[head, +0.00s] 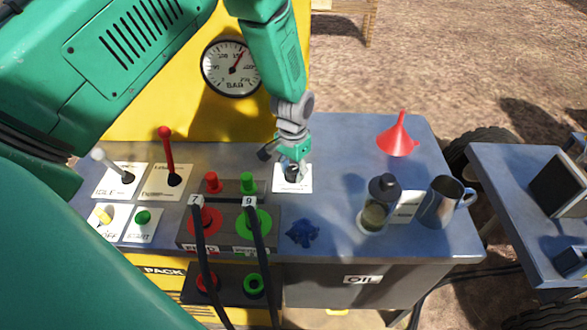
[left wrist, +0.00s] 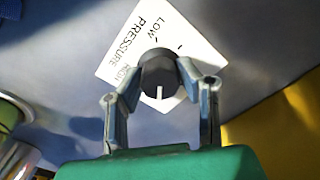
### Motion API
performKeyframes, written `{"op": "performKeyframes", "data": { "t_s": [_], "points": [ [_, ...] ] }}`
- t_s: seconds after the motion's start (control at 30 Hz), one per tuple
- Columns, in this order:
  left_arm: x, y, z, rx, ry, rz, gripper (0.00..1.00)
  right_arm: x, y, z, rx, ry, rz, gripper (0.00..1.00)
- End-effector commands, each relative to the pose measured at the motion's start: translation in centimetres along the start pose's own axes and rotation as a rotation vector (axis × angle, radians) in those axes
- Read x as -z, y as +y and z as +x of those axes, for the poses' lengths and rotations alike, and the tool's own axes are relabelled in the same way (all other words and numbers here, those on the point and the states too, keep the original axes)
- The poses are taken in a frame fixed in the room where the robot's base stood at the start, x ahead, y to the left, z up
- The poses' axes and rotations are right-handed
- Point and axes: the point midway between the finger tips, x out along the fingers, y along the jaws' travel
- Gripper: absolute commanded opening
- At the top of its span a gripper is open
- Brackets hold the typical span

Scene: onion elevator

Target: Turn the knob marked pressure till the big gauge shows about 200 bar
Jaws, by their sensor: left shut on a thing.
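The black pressure knob (left wrist: 159,75) sits on a white plate (left wrist: 182,42) marked PRESSURE, LOW and HIGH. Its white pointer line faces the bottom of the left wrist view, towards my gripper's palm. My left gripper (left wrist: 160,95) is shut on the knob, one finger at each side. In the head view the left gripper (head: 292,168) comes down onto the knob from above and hides part of it. The big round gauge (head: 231,68) stands on the yellow panel; its red needle points up and to the right. Its small numbers are hard to read. My right gripper is not seen.
Left of the knob are a red lever (head: 166,150), a white lever (head: 110,160) and hose couplings with black hoses (head: 262,265). A blue object (head: 302,233), a glass jar (head: 376,208), a metal jug (head: 442,203) and a red funnel (head: 398,138) stand on the bench.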

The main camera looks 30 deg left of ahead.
Motion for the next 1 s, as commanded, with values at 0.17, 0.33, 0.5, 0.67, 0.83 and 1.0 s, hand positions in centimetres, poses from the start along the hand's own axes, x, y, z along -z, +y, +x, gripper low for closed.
{"op": "performKeyframes", "data": {
  "t_s": [0.17, 0.33, 0.5, 0.67, 0.83, 1.0],
  "points": [
    [0.1, 0.0, -0.1, 0.0, 0.004, 0.166, 0.02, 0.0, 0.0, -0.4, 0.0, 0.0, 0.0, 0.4],
    [0.1, -0.1, -0.1, 0.001, 0.004, 0.326, 0.02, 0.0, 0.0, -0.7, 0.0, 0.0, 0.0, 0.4],
    [0.1, -0.1, -0.1, 0.002, 0.004, 0.473, 0.02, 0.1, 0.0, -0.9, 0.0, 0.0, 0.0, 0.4],
    [0.1, -0.1, -0.1, 0.002, 0.004, 0.588, 0.02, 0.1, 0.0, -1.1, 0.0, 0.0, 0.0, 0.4],
    [0.1, -0.1, -0.1, 0.003, 0.004, 0.677, 0.02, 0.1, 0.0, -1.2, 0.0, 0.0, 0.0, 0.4],
    [0.1, -0.1, -0.1, 0.004, 0.003, 0.732, 0.02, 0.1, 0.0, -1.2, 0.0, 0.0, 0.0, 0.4]
  ]
}}
